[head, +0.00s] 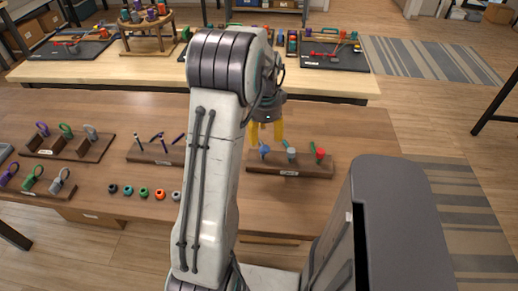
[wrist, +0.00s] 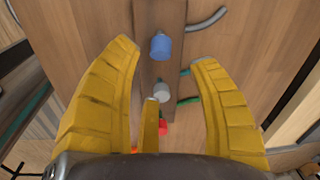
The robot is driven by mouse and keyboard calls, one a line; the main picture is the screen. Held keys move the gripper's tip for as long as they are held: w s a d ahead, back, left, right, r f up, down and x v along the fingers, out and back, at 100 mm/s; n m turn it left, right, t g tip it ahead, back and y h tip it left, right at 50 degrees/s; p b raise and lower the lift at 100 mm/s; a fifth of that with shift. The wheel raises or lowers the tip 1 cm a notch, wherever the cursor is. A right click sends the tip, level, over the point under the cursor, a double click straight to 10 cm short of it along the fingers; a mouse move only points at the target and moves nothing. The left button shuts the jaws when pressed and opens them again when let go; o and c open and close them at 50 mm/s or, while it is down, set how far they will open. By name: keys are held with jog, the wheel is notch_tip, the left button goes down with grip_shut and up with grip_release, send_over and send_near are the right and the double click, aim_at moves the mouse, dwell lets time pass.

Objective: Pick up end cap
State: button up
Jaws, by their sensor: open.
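Three coloured caps, blue (head: 264,150), grey (head: 291,153) and red (head: 320,154), stand along a dark wooden rack (head: 288,170) on the table; which one is the end cap I cannot tell. My gripper (head: 266,134) is above the rack's left part, near the blue cap. In the wrist view, its yellow fingers (wrist: 165,56) are spread and empty. The blue cap (wrist: 160,47) lies between the two long fingertips, the grey cap (wrist: 163,90) nearer the palm. The red cap (wrist: 163,128) is partly hidden behind the short finger.
Small black, teal, green, orange and grey pieces (head: 144,193) stand in a row at the table's front. Another rack (head: 157,153) and racks with hooked pieces (head: 69,148) are to the left. A second table (head: 100,73) with tools is behind. Bare table lies right of the cap rack.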

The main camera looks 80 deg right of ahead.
aim_at(264, 146)
jog(key=m, duration=0.4)
jog(key=shift+m, duration=0.3)
jog(key=shift+w+d+f+p, duration=0.1)
jog(key=shift+f+p, duration=0.05)
jog(key=shift+f, duration=1.05)
jog(key=shift+w+d+f+p, duration=0.1)
jog(key=shift+d+f, duration=0.05)
jog(key=shift+f, duration=1.1)
jog(key=shift+d+f+p, duration=0.1)
jog(key=shift+f+p, duration=0.05)
jog(key=shift+f, duration=1.05)
jog(key=c, duration=0.8)
